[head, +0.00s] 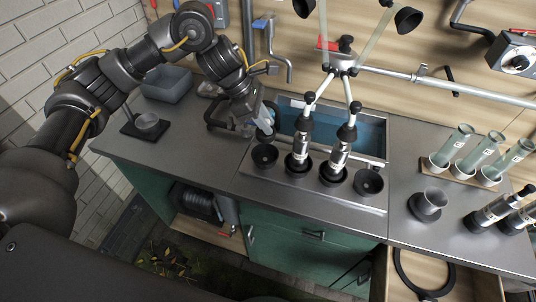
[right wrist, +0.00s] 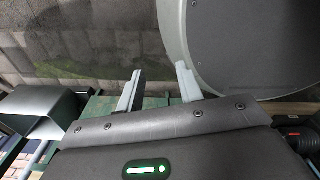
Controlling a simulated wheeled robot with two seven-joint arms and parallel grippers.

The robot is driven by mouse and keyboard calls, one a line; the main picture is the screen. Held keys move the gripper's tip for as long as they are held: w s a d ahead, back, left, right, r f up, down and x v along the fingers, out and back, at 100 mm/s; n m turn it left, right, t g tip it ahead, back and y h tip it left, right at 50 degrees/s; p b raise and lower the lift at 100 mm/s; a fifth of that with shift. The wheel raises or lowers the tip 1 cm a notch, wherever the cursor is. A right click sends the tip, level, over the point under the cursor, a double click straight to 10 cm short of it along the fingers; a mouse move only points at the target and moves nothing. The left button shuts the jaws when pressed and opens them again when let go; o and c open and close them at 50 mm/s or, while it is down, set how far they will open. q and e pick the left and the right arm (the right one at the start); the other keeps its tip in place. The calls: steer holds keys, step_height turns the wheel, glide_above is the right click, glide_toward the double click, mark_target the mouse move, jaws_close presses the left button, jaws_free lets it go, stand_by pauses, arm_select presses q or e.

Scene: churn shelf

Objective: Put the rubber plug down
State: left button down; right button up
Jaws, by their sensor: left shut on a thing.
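My left gripper (head: 262,122) reaches down at the left end of the sink, just behind the row of black cups. It is shut on a small dark thing, most likely the rubber plug (head: 265,133), mostly hidden by the fingers. I cannot tell whether the plug touches the surface below. My right gripper (right wrist: 158,88) shows only in the right wrist view, with its two pale fingers apart and nothing between them.
The sink (head: 368,140) holds blue water. An empty black cup (head: 265,155) stands at the left of the row, another (head: 368,182) at the right; two metal cylinders (head: 300,152) stand between. Counter is clear at left front.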

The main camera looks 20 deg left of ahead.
mark_target(264, 135)
arm_select(q)
steer(key=shift+s+f, duration=0.1)
steer(key=shift+f, duration=0.35)
step_height(264, 135, down, 4)
steer(key=shift+a+f+p, duration=0.1)
steer(key=shift+p, duration=0.45)
steer(key=shift+f, duration=0.3)
step_height(264, 135, down, 4)
steer(key=shift+f+p, duration=0.1)
steer(key=shift+p, duration=0.45)
arm_select(e)
steer(key=shift+w+d+r, duration=0.1)
steer(key=shift+w+r, duration=0.2)
steer(key=shift+r, duration=0.25)
steer(key=shift+w+r, duration=0.25)
steer(key=shift+r, duration=0.3)
arm_select(q)
steer(key=shift+f, duration=0.1)
steer(key=c, duration=1.3)
jaws_free()
arm_select(e)
steer(key=shift+f, duration=0.2)
